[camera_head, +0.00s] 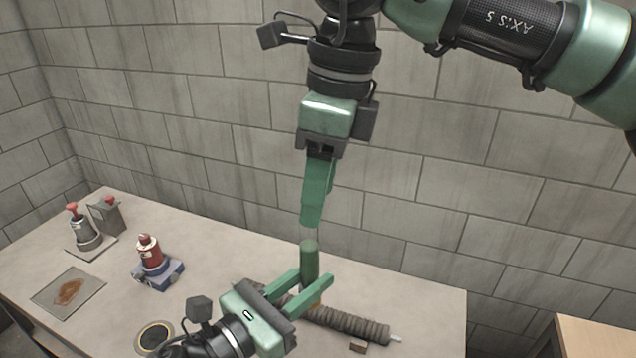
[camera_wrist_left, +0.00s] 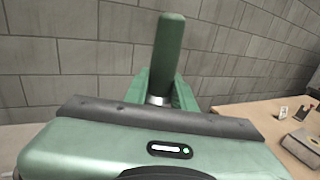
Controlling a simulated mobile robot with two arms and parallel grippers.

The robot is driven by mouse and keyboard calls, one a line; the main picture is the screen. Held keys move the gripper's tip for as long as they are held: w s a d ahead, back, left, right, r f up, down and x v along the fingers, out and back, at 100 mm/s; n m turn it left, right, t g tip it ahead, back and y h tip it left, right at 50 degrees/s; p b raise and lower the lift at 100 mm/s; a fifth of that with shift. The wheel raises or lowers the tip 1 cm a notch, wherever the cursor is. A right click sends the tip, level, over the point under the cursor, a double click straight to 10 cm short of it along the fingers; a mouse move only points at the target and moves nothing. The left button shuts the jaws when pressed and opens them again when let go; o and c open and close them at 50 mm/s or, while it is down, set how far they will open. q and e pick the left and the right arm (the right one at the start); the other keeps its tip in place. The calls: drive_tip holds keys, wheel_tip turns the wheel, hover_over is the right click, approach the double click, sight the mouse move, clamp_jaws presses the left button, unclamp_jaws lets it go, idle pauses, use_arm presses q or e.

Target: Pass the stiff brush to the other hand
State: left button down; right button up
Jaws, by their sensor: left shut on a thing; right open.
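The stiff brush shows as an upright dark green handle (camera_head: 309,262) in the head view. My left gripper (camera_head: 312,288) is shut on the brush low down, with the handle rising above the fingers. The left wrist view shows the same handle (camera_wrist_left: 168,50), with a shiny metal collar at its base between the fingers (camera_wrist_left: 166,92). My right gripper (camera_head: 312,218) is open and points down, just above the top of the handle. Its fingers overlap in the head view, and a small gap shows between them and the handle.
A dark ribbed tube (camera_head: 350,323) lies on the table (camera_head: 230,265) beyond my left gripper, with a small brown block (camera_head: 357,347) beside it. A block wall (camera_head: 200,120) stands behind.

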sight(308, 244)
drive_tip(key=f, duration=0.3)
drive_tip(key=a+f, duration=0.1)
drive_tip(key=f, duration=0.7)
drive_tip(key=shift+w+a, duration=0.15)
drive_tip(key=shift+a, duration=0.25)
clamp_jaws()
use_arm(q)
drive_tip(key=c, duration=1.1)
unclamp_jaws()
